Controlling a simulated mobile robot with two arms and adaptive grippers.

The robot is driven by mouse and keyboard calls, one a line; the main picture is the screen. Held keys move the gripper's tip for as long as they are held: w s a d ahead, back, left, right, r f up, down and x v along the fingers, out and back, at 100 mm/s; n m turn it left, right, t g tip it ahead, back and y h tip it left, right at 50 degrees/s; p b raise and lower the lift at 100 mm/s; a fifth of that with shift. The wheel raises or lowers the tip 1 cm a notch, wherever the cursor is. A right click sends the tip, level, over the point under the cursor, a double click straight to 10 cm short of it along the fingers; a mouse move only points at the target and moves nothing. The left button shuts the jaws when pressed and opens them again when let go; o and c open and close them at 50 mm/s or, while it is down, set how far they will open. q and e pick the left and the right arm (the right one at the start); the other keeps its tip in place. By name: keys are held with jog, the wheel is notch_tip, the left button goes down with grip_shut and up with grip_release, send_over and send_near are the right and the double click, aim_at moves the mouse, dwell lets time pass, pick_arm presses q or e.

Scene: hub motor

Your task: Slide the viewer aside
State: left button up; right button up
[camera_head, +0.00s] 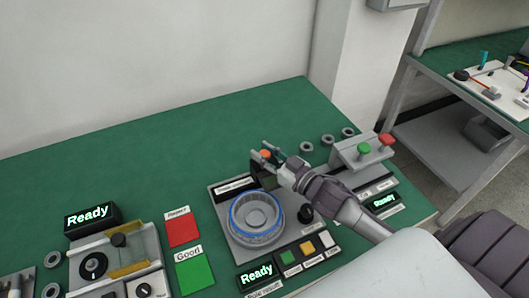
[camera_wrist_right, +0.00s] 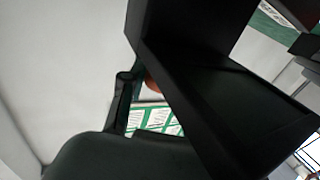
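A black, box-like part, which looks like the viewer (camera_head: 263,178), stands behind the round hub motor (camera_head: 257,217) on the grey test station. The motor is a grey ring with a blue edge. An orange knob (camera_head: 265,154) shows above the black part. My right gripper (camera_head: 262,151) reaches in from the right, its fingertips on either side of the knob. In the right wrist view the black part (camera_wrist_right: 200,60) fills much of the picture, and a bit of the orange knob (camera_wrist_right: 152,86) shows beside a dark finger. Finger contact is hidden. My left gripper is out of view.
A black dial (camera_head: 305,213) and several square buttons flank the motor. A grey box with green and red buttons (camera_head: 362,152) stands right of my gripper, near several rings. Red (camera_head: 182,229) and green (camera_head: 195,273) pads lie left. The back of the green table is clear.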

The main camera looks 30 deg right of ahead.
grip_shut()
jog(key=shift+d, duration=0.1)
